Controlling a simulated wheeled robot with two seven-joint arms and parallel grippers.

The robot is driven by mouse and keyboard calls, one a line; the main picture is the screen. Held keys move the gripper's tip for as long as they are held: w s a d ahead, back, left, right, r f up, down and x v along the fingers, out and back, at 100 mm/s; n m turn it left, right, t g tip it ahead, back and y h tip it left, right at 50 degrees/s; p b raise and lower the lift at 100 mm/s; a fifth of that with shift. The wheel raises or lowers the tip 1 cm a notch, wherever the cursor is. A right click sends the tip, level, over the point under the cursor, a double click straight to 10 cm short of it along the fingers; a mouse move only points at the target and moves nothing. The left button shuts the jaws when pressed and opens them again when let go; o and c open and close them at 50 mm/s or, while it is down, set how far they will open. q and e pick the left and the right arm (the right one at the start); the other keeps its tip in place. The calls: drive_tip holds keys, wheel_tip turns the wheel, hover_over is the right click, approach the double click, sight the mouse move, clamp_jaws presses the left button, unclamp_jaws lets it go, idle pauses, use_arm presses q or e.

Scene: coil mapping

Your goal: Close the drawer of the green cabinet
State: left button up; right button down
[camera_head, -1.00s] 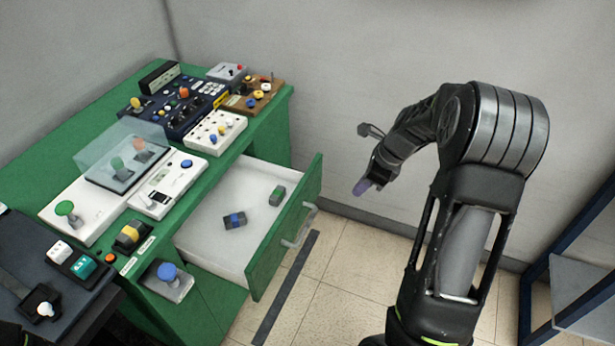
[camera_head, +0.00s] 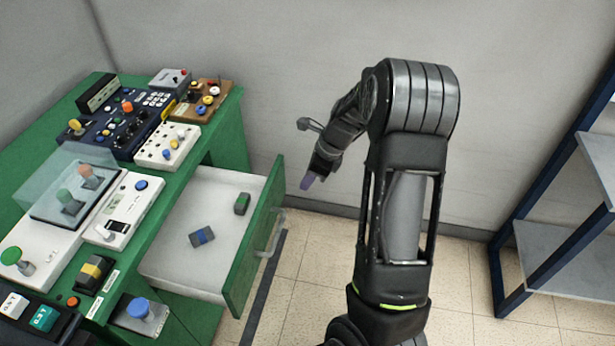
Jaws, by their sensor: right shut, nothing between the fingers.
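The green cabinet (camera_head: 223,133) stands at the left. Its drawer (camera_head: 170,258) is pulled out to the right, with a green front panel (camera_head: 257,237) and a light handle (camera_head: 274,236). Two small blocks lie in it: a grey and blue one (camera_head: 202,236) and a green one (camera_head: 242,203). My right gripper (camera_head: 308,180) is shut and empty, with purple fingertips. It shows to the right of the drawer front's far end, apart from it, pointing down and left. My left gripper is not in view.
Control panels with knobs and buttons (camera_head: 125,120) cover the cabinet top. A blue-framed shelf (camera_head: 560,255) stands at the right. Bare tiled floor (camera_head: 300,300) lies beside the drawer. A grey wall (camera_head: 290,60) is behind.

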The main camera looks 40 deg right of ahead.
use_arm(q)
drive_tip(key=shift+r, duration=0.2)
use_arm(e)
drive_tip(key=w+a+f, duration=0.3)
drive_tip(key=w+f, duration=0.2)
drive_tip(key=f, duration=0.1)
drive_tip(key=shift+w+a, duration=0.15)
drive_tip(key=shift+a, duration=0.15)
use_arm(q)
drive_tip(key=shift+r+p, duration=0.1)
drive_tip(key=shift+p, duration=0.25)
use_arm(e)
drive_tip(key=shift+w+a, duration=0.1)
